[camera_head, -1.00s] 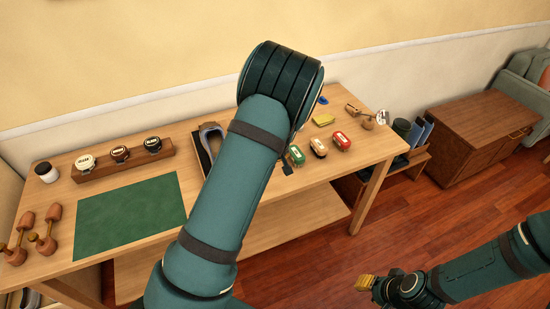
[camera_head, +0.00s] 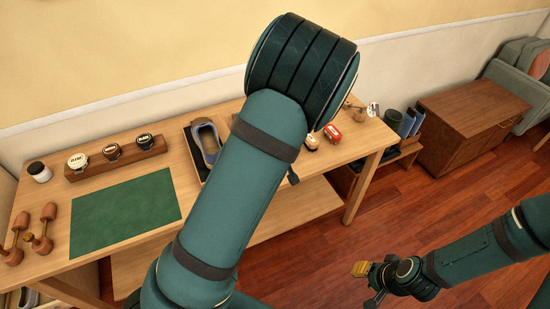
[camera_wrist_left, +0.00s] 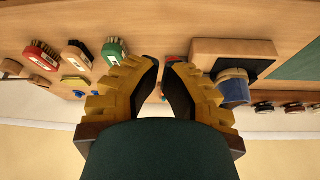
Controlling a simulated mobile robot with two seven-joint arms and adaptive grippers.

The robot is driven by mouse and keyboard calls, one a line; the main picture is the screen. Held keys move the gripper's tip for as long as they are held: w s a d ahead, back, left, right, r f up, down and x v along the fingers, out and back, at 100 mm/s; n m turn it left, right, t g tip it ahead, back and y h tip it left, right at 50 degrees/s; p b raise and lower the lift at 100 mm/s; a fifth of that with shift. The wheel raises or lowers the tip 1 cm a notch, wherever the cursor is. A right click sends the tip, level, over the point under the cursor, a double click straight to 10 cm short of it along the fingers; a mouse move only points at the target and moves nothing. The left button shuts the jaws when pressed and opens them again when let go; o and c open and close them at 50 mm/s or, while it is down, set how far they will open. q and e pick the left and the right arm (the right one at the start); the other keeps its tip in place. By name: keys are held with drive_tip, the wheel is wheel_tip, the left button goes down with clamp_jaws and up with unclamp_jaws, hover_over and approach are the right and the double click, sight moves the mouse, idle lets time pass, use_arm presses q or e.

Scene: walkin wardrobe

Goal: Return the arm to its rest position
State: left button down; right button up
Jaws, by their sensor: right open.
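My left arm (camera_head: 235,195) rises through the middle of the head view and hides its own gripper there. In the left wrist view, my left gripper (camera_wrist_left: 161,65) shows two yellow fingers with dark pads and an empty gap between them. It is open, above the table with the brushes beyond the fingertips. My right gripper (camera_head: 368,277) is at the lower right of the head view, open and empty, over the wooden floor in front of the table.
The table (camera_head: 350,148) holds a green mat (camera_head: 125,210), a rack of tins (camera_head: 115,160), a shoe (camera_head: 206,140) in a tray and several brushes (camera_wrist_left: 115,52). A brown cabinet (camera_head: 465,125) stands right. The floor (camera_head: 320,245) before the table is clear.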

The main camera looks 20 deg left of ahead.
idle(0.4)
use_arm(q)
drive_tip(key=s+d+f+m+g+h+b, duration=0.25)
drive_tip(key=s+d+f, duration=0.25)
drive_tip(key=s+f, duration=0.75)
drive_tip(key=s+d+f+m+h+b, duration=0.1)
drive_tip(key=s+d+f+m+h, duration=0.1)
drive_tip(key=s+d, duration=0.4)
drive_tip(key=shift+d+f+m+t+h, duration=0.4)
drive_tip(key=shift+d+m+h, duration=0.25)
drive_tip(key=shift+d+h, duration=0.6)
